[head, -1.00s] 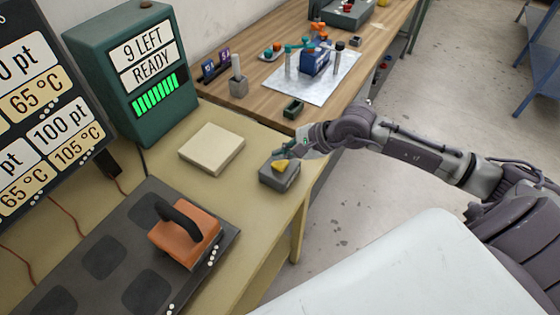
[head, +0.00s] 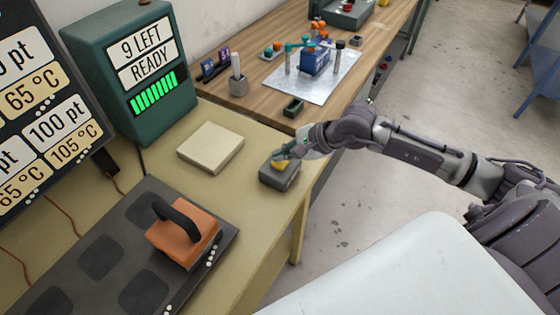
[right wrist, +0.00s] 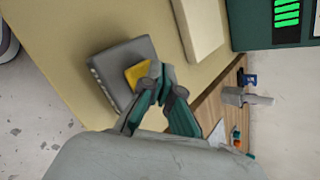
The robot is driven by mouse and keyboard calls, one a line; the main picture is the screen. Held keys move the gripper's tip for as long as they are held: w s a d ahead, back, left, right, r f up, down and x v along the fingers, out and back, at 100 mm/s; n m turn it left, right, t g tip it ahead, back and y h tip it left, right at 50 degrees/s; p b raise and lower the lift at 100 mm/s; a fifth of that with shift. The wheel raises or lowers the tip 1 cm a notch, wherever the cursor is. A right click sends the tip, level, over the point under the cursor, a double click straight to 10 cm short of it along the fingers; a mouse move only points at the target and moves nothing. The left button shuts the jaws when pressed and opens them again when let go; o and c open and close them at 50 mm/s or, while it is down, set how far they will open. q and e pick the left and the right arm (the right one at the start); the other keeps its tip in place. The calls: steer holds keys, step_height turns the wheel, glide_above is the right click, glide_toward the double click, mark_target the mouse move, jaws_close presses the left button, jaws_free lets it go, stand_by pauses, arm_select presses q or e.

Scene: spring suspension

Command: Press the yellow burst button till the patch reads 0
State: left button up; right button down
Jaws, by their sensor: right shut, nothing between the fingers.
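The yellow button (head: 279,165) sits on top of a small grey box (head: 279,179) at the front right of the tan table. It also shows in the right wrist view (right wrist: 135,74). My right gripper (head: 282,155) is shut and empty, its fingertips at the button and covering part of it. In the right wrist view the fingertips (right wrist: 158,76) overlap the button's edge; I cannot tell whether it is pressed down. The green unit (head: 130,70) has a display (head: 142,47) reading "9 LEFT" and "READY" above lit green bars. My left gripper is out of view.
A cream square pad (head: 211,147) lies left of the button box. An orange block with a black handle (head: 184,240) stands on a dark plate (head: 100,257). A wooden bench (head: 262,97) with small parts adjoins behind. Temperature signs stand at left.

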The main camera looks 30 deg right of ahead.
mark_target(282, 162)
steer(key=shift+f+b, duration=0.55)
steer(key=shift+b, duration=0.15)
stand_by(0.6)
steer(key=shift+r, duration=0.15)
stand_by(0.3)
steer(key=shift+r+p, duration=0.35)
steer(key=shift+r, duration=0.5)
steer(key=shift+r+p, duration=1.05)
steer(key=shift+r, duration=1.5)
